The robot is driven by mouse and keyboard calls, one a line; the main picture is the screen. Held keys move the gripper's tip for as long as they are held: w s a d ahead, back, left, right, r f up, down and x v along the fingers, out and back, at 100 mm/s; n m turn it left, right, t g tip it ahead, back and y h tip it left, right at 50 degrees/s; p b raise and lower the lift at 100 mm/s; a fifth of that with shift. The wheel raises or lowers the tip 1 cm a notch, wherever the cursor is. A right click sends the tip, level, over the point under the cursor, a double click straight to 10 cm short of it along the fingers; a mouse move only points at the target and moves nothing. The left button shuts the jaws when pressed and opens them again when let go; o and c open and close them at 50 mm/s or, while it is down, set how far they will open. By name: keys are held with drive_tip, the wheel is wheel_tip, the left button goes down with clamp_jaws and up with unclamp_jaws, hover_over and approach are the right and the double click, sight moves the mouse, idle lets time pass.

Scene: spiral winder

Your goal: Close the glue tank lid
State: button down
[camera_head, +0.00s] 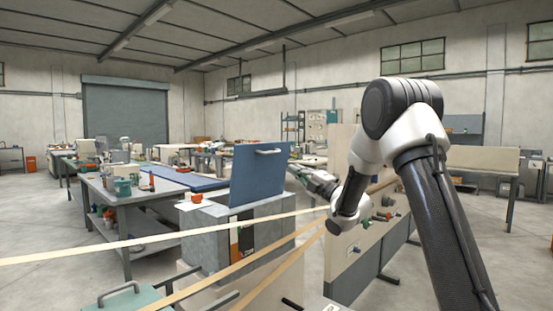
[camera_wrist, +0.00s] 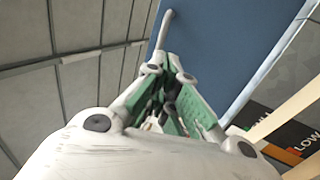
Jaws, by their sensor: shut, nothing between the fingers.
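The blue glue tank lid (camera_head: 257,178) stands raised, nearly upright, on the grey tank (camera_head: 205,238). A pale bar handle (camera_head: 268,152) is near the lid's top edge. My gripper (camera_head: 297,171) is just right of the lid's right edge in the head view, at about the height of its upper half. In the wrist view my gripper (camera_wrist: 172,112) is shut and empty, with green inner finger faces. The lid (camera_wrist: 225,45) fills the background beyond the fingers, and its handle (camera_wrist: 164,32) shows at upper left. I cannot tell whether the fingers touch the lid.
Cream strips (camera_head: 130,247) run across the foreground past the tank. A black level label (camera_wrist: 292,138) reading LOW is on the tank. A panel (camera_head: 350,240) with fittings stands right of the tank. A cluttered workbench (camera_head: 118,205) is at left. Open floor (camera_head: 45,215) lies at far left.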

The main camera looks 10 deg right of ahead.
drive_tip(key=x, duration=1)
drive_tip(key=shift+w, duration=0.2)
drive_tip(key=shift+a+r, duration=0.1)
drive_tip(key=shift+a, duration=0.05)
